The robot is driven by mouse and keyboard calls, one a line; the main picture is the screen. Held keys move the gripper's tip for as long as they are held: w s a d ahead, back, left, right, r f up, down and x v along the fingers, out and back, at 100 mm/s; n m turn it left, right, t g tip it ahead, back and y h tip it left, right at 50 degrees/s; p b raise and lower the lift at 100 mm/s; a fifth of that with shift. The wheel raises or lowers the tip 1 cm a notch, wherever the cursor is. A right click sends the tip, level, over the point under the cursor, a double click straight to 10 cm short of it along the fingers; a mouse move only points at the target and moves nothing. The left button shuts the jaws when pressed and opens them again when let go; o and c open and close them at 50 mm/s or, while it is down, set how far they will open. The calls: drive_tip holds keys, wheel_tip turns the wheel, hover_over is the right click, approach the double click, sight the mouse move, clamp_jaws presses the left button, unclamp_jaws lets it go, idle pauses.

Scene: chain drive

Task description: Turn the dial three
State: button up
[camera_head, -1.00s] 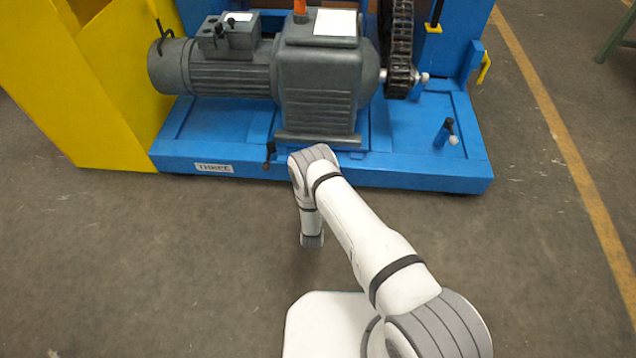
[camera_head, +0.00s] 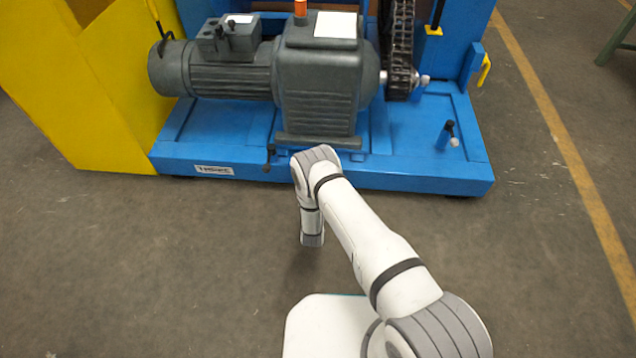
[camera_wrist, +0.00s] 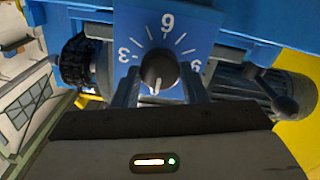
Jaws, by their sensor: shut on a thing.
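The dial (camera_wrist: 205,25) is a blue plate with white ticks and digits in the wrist view. A 3 shows at its left, a 6 at the top and a 9 at the right. Its round black knob (camera_wrist: 160,66) sits in the middle, with a white pointer mark facing down in the picture, away from the 6. My gripper (camera_wrist: 160,84) has one finger on each side of the knob and is shut on it. The fingers hide the lower part of the dial. The dial and the gripper cannot be made out in the head view.
A grey motor and gearbox (camera_head: 320,88) stand on the blue base (camera_head: 430,175), with a dark chain (camera_head: 399,45) at their right. A yellow panel (camera_head: 85,90) stands at the left. In the wrist view a black lever (camera_wrist: 287,104) is at the right. The floor in front is clear.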

drive_tip(key=shift+m, duration=0.3)
drive_tip(key=shift+m+p, duration=0.5)
drive_tip(key=shift+m, duration=14)
drive_tip(key=o, duration=1)
drive_tip(key=shift+c, duration=0.2)
